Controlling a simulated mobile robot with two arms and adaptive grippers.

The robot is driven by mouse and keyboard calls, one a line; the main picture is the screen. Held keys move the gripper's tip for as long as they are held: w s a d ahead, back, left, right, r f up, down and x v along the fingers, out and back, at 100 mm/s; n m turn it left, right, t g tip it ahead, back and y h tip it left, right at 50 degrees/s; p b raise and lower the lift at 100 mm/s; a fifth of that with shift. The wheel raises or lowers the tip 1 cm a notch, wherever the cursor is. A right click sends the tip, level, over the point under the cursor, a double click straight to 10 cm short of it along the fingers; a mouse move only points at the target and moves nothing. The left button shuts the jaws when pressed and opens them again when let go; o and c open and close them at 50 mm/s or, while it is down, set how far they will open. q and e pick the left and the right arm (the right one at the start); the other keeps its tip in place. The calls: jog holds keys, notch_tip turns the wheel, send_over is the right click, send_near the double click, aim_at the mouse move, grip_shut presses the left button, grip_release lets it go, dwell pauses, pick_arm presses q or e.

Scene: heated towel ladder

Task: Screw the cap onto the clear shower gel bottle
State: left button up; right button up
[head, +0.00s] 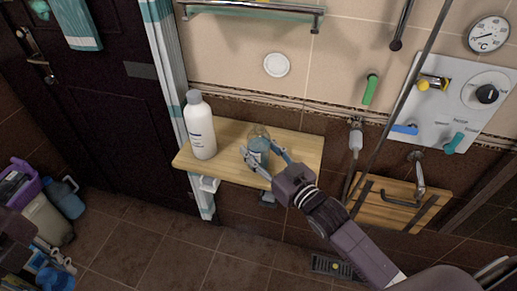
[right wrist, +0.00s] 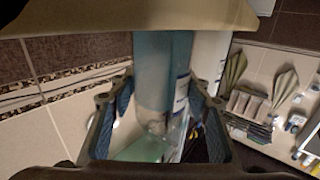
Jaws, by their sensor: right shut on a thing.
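The clear shower gel bottle (head: 259,147), with pale blue contents, stands upright on the wooden shelf (head: 300,150). My right gripper (head: 264,156) is shut on it, one finger on each side. In the right wrist view the bottle (right wrist: 163,75) shows upside down between the fingers, its base at the shelf. I cannot make out a separate cap for it in either view.
A tall white bottle with a grey cap (head: 200,128) stands left of the clear bottle. A control panel (head: 455,95) and hanging hoses are on the wall at right. A blue jug (head: 66,198) and a bin stand on the floor at left. The shelf's right end is bare.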

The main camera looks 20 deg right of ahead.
jog(key=shift+c, duration=0.7)
jog(key=shift+r, duration=0.15)
